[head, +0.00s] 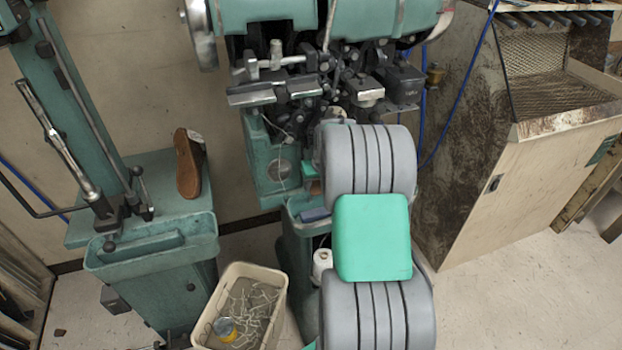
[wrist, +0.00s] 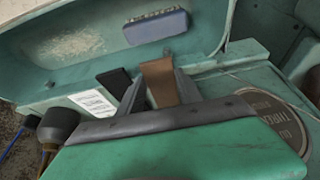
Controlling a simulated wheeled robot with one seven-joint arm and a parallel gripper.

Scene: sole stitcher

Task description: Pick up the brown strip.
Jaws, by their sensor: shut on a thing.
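The brown strip (wrist: 160,80) stands upright between the two grey fingers of my gripper (wrist: 158,88) in the wrist view. The gripper is shut on it. The strip's upper end shows above the fingers, and its lower part is hidden behind the dark edge and green cover of my wrist.
A black piece (wrist: 115,82) is just left of the fingers. A blue block with bristles (wrist: 156,26) lies in the green machine tray (wrist: 70,50). A brown shoe sole (head: 187,165) stands on the left machine. A beige bin (head: 245,305) with scraps sits on the floor.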

